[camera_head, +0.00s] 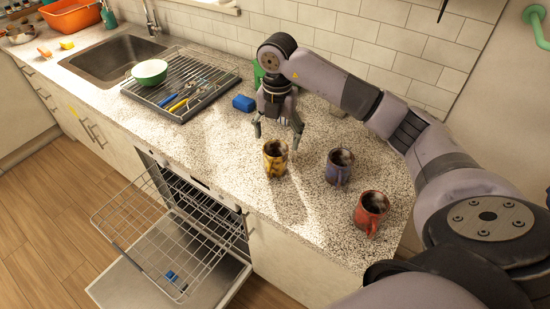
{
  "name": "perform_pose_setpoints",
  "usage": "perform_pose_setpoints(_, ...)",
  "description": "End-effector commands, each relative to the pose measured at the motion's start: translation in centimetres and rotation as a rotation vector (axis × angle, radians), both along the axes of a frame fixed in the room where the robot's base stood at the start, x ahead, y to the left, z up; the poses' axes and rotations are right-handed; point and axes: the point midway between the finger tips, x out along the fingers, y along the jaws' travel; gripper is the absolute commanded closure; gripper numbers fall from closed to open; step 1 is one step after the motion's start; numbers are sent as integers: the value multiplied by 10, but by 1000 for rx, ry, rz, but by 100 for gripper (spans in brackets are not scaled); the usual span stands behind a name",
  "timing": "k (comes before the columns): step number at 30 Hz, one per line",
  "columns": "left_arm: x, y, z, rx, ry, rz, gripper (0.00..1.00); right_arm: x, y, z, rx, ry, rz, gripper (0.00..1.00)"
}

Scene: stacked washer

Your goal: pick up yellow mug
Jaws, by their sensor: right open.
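The yellow mug (274,160) stands upright on the speckled counter, near its front edge, left of two other mugs. It looks patterned, with a dark inside. My right gripper (277,140) points down, just above and behind the yellow mug. Its fingers are spread apart and nothing is held between them. I cannot tell whether a finger touches the mug. My left gripper is not in view.
A purple mug (339,167) and a red mug (370,212) stand to the right. A blue sponge-like block (243,103) and a drying rack (160,88) with a green bowl (150,72) lie to the left. The dishwasher (185,262) below is open, its rack pulled out.

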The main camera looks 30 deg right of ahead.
Motion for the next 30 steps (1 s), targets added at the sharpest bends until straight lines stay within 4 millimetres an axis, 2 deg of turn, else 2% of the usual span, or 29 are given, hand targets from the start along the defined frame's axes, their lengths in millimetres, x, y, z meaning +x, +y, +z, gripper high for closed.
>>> perform_pose_setpoints(1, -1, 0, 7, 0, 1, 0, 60, -1, 0, -8, 1, 6, 0, 26)
perform_pose_setpoints(6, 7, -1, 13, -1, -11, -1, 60, 0, 1, -33, 1, 2, 1, 26)
perform_pose_setpoints(13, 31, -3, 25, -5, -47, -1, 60, -1, 2, -48, 0, 4, 0, 26)
perform_pose_setpoints(17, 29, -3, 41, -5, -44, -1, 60, -2, 5, -67, 1, 6, 1, 26)
perform_pose_setpoints(21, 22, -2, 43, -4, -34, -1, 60, 0, 5, -87, 2, 3, 1, 26)
perform_pose_setpoints(30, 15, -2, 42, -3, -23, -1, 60, 0, 4, -93, 1, -1, 1, 26)
